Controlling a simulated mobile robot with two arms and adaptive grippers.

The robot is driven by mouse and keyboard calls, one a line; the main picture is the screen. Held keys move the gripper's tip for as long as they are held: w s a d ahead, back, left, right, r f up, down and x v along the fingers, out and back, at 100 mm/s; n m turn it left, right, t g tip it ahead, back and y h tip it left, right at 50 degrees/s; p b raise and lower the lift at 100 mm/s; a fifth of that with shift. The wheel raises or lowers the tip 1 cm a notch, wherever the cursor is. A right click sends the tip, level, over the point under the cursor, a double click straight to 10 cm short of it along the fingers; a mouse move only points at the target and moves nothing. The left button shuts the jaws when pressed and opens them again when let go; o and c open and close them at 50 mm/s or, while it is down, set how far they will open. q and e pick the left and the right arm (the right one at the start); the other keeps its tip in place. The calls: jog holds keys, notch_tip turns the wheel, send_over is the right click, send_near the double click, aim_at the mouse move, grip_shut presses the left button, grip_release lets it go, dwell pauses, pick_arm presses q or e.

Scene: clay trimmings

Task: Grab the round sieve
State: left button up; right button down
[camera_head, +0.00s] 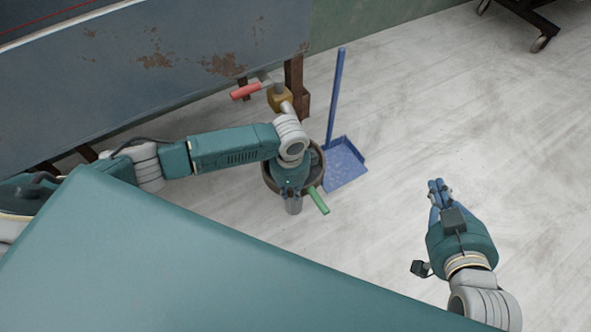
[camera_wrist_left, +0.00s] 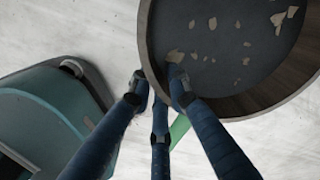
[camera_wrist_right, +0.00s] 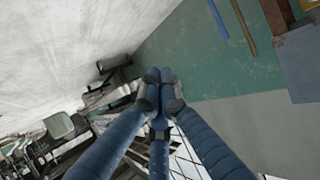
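The round sieve (camera_head: 268,178) is on the floor beside the blue-grey panel, partly hidden under my left arm. In the left wrist view the sieve (camera_wrist_left: 262,104) has a brown wooden rim and a dark bottom with scattered pale clay scraps. My left gripper (camera_wrist_left: 160,86) is at the rim's near left edge, one finger outside and one inside, with the rim wall between the tips. The fingers look closed on it. It also shows in the head view (camera_head: 293,205). My right gripper (camera_head: 439,190) is shut and empty, apart from the sieve; its tips meet in the right wrist view (camera_wrist_right: 161,78).
A blue dustpan (camera_head: 345,165) with a long handle stands just right of the sieve. A green handle (camera_head: 318,200) sticks out beside the sieve. A red-handled valve (camera_head: 246,91) is above it. Clear floor lies to the right.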

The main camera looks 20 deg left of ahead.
pick_arm(q)
grip_shut()
jog(key=shift+r, duration=0.15)
